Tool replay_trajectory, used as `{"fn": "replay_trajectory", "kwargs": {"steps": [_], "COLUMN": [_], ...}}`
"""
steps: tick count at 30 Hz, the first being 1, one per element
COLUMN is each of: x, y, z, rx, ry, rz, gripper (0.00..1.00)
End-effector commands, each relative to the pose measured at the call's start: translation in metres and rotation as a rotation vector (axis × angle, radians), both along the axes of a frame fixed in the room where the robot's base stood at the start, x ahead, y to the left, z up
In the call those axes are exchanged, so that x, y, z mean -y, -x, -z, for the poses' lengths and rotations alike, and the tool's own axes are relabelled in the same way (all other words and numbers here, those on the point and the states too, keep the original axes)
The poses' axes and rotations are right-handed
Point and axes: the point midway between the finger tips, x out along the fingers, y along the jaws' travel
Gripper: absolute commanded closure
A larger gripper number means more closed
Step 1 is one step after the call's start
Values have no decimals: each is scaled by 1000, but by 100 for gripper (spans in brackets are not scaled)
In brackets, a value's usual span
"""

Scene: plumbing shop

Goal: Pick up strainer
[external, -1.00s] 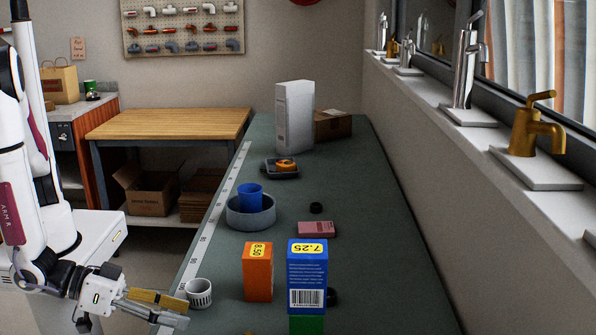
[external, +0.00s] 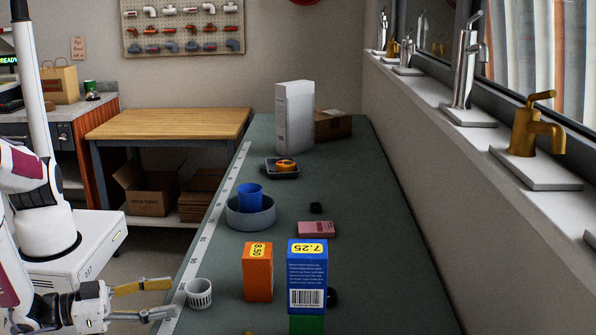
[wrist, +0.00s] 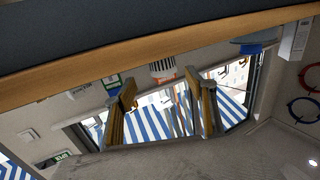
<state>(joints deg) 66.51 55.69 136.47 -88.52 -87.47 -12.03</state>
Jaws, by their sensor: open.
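The strainer (external: 199,293) is a small white cup with slots in its side, standing upright on the counter's near left edge, over the white measuring strip. My gripper (external: 172,297) is open and empty just left of it, its two fingers apart and pointing toward it. In the wrist view the strainer (wrist: 162,66) shows beyond and between the fingertips of my gripper (wrist: 160,82). A gap to the strainer appears to remain; exact contact is hard to tell.
An orange box (external: 258,272) and a blue box (external: 307,275) stand right of the strainer. Behind are a grey bowl (external: 250,217) with a blue cup (external: 249,194) and a pink box (external: 316,229). The counter's right side (external: 385,270) is clear.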

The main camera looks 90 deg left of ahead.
Motion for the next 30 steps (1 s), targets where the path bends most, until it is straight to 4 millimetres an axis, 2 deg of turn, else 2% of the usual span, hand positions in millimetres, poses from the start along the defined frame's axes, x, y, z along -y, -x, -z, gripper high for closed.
{"fn": "replay_trajectory", "kwargs": {"steps": [10, 22, 30], "x": [-1, -10, -10], "y": [-2, -21, -24], "z": [0, 1, 1], "rx": [0, 0, 0], "ry": [2, 2, 2], "rz": [-1, -1, 2], "gripper": [44, 44, 44]}}
